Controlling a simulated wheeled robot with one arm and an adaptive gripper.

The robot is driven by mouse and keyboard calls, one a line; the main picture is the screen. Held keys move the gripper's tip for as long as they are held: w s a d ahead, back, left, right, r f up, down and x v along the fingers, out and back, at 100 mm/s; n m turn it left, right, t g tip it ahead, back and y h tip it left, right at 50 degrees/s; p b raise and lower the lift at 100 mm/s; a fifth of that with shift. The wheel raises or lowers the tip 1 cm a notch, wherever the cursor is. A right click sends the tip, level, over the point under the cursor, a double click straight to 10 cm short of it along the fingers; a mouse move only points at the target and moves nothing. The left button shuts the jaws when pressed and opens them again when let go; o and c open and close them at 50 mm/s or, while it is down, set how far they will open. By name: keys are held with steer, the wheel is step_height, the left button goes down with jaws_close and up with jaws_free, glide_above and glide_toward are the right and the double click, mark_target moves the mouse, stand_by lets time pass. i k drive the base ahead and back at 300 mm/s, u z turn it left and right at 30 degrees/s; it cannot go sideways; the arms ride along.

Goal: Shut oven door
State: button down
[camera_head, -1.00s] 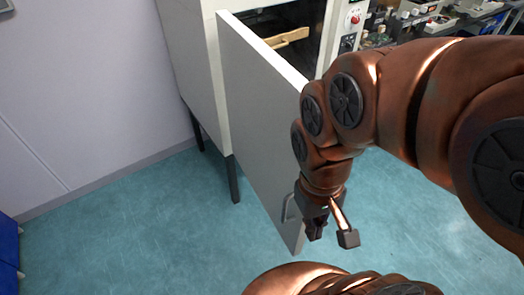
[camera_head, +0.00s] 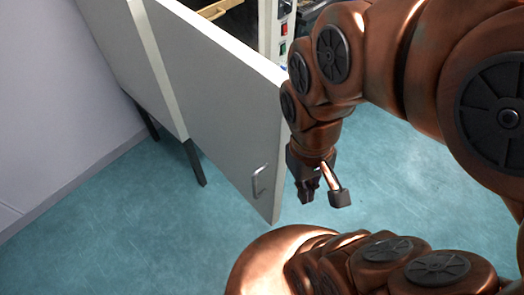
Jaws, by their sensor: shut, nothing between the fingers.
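The oven door (camera_head: 215,95) is a large pale grey panel standing wide open, its free edge swung out toward me. A small metal handle (camera_head: 259,181) sits low on its outer face near that edge. The oven (camera_head: 128,50) is at the upper left, with part of its dark inside showing behind the door's top edge. My gripper (camera_head: 324,193) is shut and empty. It hangs pointing down just right of the door's free edge, about level with the handle. I cannot tell whether my arm touches the door.
The oven stands on dark legs (camera_head: 194,163). A control panel (camera_head: 284,35) with coloured switches is at the oven's right side. A wooden piece (camera_head: 218,9) shows inside. A pale wall (camera_head: 45,110) is at left. The teal floor (camera_head: 130,235) at lower left is clear.

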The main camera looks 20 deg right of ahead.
mark_target(227, 93)
steer(key=z, duration=0.3)
steer(key=k, duration=1.1)
steer(key=u, duration=1.7)
steer(key=i, duration=0.5)
